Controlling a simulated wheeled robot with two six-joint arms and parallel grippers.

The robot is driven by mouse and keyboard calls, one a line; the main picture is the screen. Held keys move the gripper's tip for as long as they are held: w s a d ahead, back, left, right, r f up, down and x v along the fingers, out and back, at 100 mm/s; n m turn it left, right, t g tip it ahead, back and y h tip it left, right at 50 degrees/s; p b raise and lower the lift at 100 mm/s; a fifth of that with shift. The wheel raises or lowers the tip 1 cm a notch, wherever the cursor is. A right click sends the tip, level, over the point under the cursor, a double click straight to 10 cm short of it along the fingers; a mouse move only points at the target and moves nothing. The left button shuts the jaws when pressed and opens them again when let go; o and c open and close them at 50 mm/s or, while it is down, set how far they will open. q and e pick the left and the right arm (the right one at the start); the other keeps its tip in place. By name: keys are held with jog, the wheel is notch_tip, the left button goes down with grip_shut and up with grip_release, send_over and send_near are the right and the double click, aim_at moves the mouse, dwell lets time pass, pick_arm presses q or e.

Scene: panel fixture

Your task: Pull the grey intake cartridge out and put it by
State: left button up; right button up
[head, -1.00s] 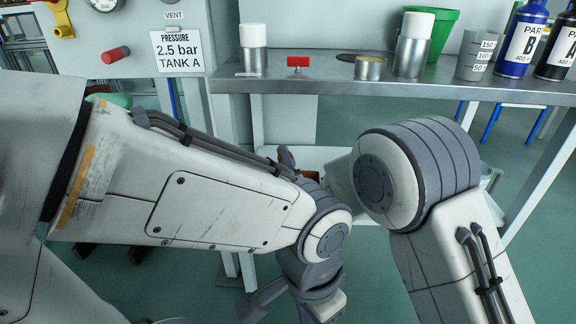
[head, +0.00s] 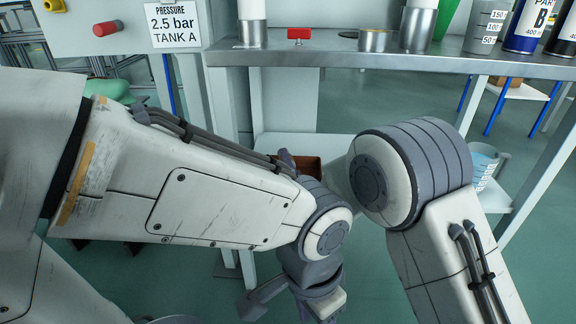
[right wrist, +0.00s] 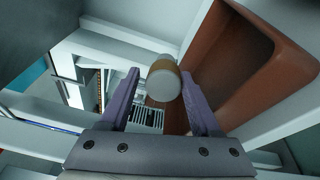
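In the right wrist view, a short pale grey cylinder with a tan band (right wrist: 163,82), which looks like the intake cartridge, shows between the two purple-grey fingers of my right gripper (right wrist: 160,88). The fingers are apart, with a gap at the left one; I cannot tell whether the right one touches. In the head view, a purple-grey part of my right gripper (head: 286,158) shows beyond my left arm, and the cylinder is hidden there. My left gripper (head: 292,304) hangs low in the middle of the head view, its fingers unclear.
A red-brown bin (head: 307,166) stands on a lower shelf; its wall fills the right of the wrist view (right wrist: 235,62). The steel bench (head: 340,57) above holds cans, bottles and a red-handled part (head: 299,34).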

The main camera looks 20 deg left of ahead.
jog(key=shift+o, duration=0.3)
jog(key=shift+f, duration=0.2)
jog(key=shift+r, duration=0.15)
notch_tip(320, 180, up, 4)
jog(key=p, duration=0.3)
jog(key=shift+r, duration=0.2)
jog(key=s+d+r+p, duration=0.3)
jog(key=d+r+p, duration=0.35)
jog(key=d, duration=0.45)
jog(key=s+d+r+m+g+h+p, duration=0.1)
jog(key=s+d+m+g+h+p, duration=0.15)
jog(key=s+d+m+g, duration=0.55)
jog(key=s+d+r+m+g+h+p, duration=0.1)
jog(key=s+m+g+h+p, duration=0.3)
jog(key=s, duration=0.8)
jog(key=s+d+r+m+g+h, duration=0.1)
jog(key=s+d+r+m+g, duration=0.15)
jog(key=s+d+m, duration=0.6)
jog(key=s+a+r+p, duration=0.1)
jog(key=r+p, duration=1.7)
jog(key=p, duration=0.1)
jog(key=s+a+r+p, duration=0.1)
jog(key=s+r+p, duration=0.1)
jog(key=r+p, duration=1.7)
jog(key=shift+a+n+g+h, duration=0.35)
jog(key=shift+g, duration=0.1)
